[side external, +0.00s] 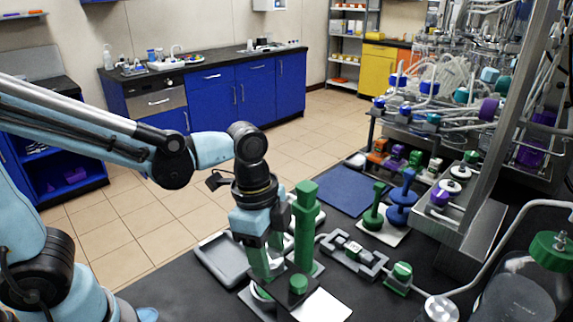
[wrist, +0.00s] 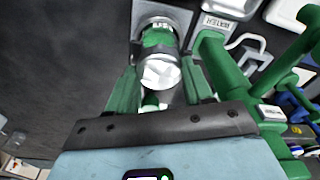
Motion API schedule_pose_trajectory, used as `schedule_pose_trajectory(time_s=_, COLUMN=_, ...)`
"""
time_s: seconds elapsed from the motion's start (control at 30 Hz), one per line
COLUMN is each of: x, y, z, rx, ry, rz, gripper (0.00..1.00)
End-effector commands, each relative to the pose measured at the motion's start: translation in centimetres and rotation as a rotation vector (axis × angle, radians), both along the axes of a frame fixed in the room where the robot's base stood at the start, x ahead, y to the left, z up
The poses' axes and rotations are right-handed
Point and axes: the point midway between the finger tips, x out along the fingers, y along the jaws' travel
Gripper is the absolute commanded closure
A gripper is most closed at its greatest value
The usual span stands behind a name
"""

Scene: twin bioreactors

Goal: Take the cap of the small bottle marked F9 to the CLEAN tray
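A small bottle (wrist: 158,40) with a green band shows between my fingers in the wrist view. Its white, faceted top (wrist: 160,73) faces the camera and looks like the cap. I cannot read an F9 mark. My gripper (side external: 266,272) points down over the bench, and its green fingers also show in the wrist view (wrist: 160,68). The fingers stand apart on either side of the white top, with no clear contact. In the side view the bottle is mostly hidden behind the fingers. No tray with a readable CLEAN mark shows; a grey shallow tray (side external: 212,262) lies left of my gripper.
A tall green post (side external: 305,225) stands close right of my gripper. A white plate (side external: 325,305) lies in front of it. A grey double holder (side external: 353,257), green and blue stands (side external: 402,200) and a blue mat (side external: 345,188) lie farther right and back.

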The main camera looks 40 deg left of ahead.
Motion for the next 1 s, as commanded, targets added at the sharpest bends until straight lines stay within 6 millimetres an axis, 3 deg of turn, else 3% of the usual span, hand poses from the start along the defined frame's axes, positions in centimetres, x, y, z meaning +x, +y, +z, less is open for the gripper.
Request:
schedule_pose_trajectory(time_s=0.03, x=0.0, y=0.0, z=0.0, rx=0.000, ry=0.000, rz=0.000, gripper=0.57)
schedule_pose_trajectory(time_s=0.17, x=0.0, y=0.0, z=0.0, rx=0.000, ry=0.000, rz=0.000, gripper=0.77)
schedule_pose_trajectory(time_s=0.63, x=0.0, y=0.0, z=0.8, rx=0.000, ry=0.000, rz=0.000, gripper=0.78)
schedule_pose_trajectory(time_s=0.97, x=-0.1, y=0.0, z=4.3, rx=-0.001, ry=0.003, rz=-0.001, gripper=0.78)
schedule_pose_trajectory(time_s=1.0, x=-0.9, y=-0.7, z=4.7, rx=0.000, ry=0.002, rz=-0.006, gripper=0.78)
